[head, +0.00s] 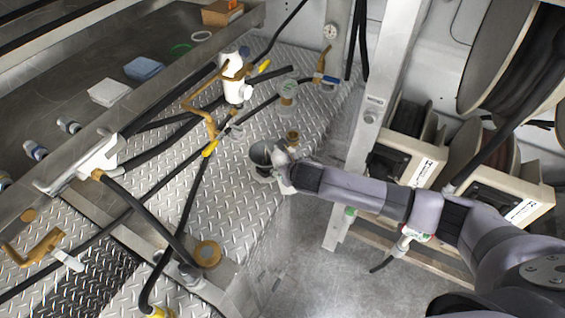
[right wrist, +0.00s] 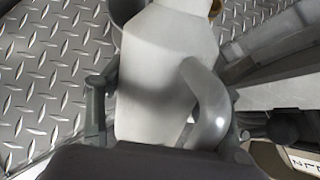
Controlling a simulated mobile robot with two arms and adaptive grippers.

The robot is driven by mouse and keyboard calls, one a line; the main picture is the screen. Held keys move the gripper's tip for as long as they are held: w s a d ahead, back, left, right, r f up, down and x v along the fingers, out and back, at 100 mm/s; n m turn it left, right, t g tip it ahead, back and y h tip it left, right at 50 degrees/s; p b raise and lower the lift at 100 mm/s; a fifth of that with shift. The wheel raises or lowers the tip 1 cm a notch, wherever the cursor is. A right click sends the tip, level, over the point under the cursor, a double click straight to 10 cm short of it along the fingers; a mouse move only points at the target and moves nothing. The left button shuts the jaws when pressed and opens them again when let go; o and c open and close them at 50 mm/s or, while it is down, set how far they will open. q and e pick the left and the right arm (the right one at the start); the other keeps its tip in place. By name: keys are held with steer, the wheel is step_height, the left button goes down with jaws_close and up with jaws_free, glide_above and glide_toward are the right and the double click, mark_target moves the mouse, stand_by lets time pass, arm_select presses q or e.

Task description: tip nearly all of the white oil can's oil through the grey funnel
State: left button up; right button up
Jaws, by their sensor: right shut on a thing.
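The white oil can (head: 281,160) is in my right gripper (head: 286,175), beside the grey funnel (head: 261,154) on the tread-plate deck. In the right wrist view the can's pale body (right wrist: 150,75) and its looped handle (right wrist: 208,105) fill the middle, between the two dark fingers. Part of the dark grey funnel rim (right wrist: 125,10) shows at the top, right behind the can. I cannot tell whether oil is flowing, because the can's spout and the inside of the funnel are mostly hidden. My left gripper is out of view.
Hose reels (head: 410,130) stand on the right. The deck (head: 225,185) left of the funnel is clear.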

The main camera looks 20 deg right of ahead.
mark_target(276, 168)
stand_by(0.3)
steer(key=shift+a+r, duration=0.35)
steer(key=shift+a, duration=0.15)
steer(key=shift+s+a+r+g, duration=0.1)
steer(key=shift+a+r+g, duration=0.15)
steer(key=shift+a, duration=0.4)
steer(key=shift+s+a+r+g, duration=0.15)
steer(key=shift+a+g, duration=0.2)
steer(key=shift+a, duration=0.25)
steer(key=shift+w, duration=0.1)
steer(key=shift+d, duration=0.1)
steer(key=shift+w+d, duration=0.2)
steer(key=shift+d, duration=0.65)
steer(key=shift+w+d, duration=0.2)
steer(key=shift+d, duration=0.6)
steer(key=shift+a, duration=0.1)
